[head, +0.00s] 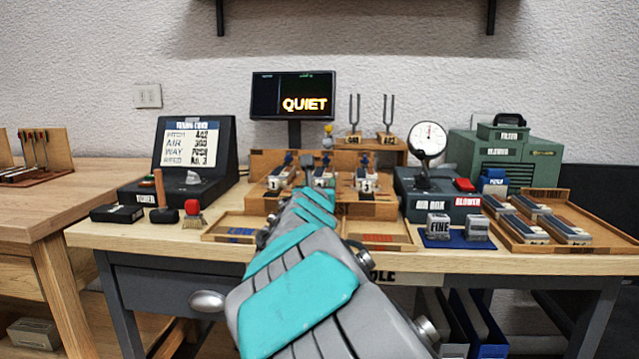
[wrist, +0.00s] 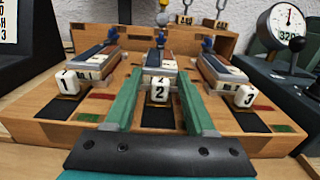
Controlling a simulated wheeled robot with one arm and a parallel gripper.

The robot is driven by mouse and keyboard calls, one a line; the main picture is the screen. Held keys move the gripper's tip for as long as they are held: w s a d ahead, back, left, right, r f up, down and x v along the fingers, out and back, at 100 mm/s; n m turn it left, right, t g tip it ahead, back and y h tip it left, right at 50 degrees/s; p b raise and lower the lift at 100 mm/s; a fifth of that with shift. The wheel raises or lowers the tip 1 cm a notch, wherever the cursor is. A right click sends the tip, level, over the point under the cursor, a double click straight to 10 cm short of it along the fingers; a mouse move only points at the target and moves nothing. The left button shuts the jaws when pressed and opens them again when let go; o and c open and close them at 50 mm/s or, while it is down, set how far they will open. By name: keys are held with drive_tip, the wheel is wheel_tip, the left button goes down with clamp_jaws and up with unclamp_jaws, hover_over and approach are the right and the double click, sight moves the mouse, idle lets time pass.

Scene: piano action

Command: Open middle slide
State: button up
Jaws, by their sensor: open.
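The wooden slide stand (wrist: 45,100) carries three slides with white number blocks. The middle slide (wrist: 160,65) has a white block marked 2 (wrist: 159,89) at its front, over a dark strip. My gripper (wrist: 160,77) is open, its two green fingers on either side of the middle slide and its block. I cannot tell whether either finger touches it. Slide 1 (wrist: 92,65) is at the left and slide 3 (wrist: 222,72) at the right, both outside the fingers. In the head view my gripper (head: 308,168) reaches the stand, and my arm hides part of it.
The air box (head: 440,208) with a round gauge (head: 428,138) stands right of the stand. The tuner (head: 180,190) is at the left. Shallow trays (head: 380,236) lie in front. A wooden tray with several blocks (head: 590,245) is at the far right.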

drive_tip(key=shift+c, duration=0.3)
clamp_jaws()
idle(1.1)
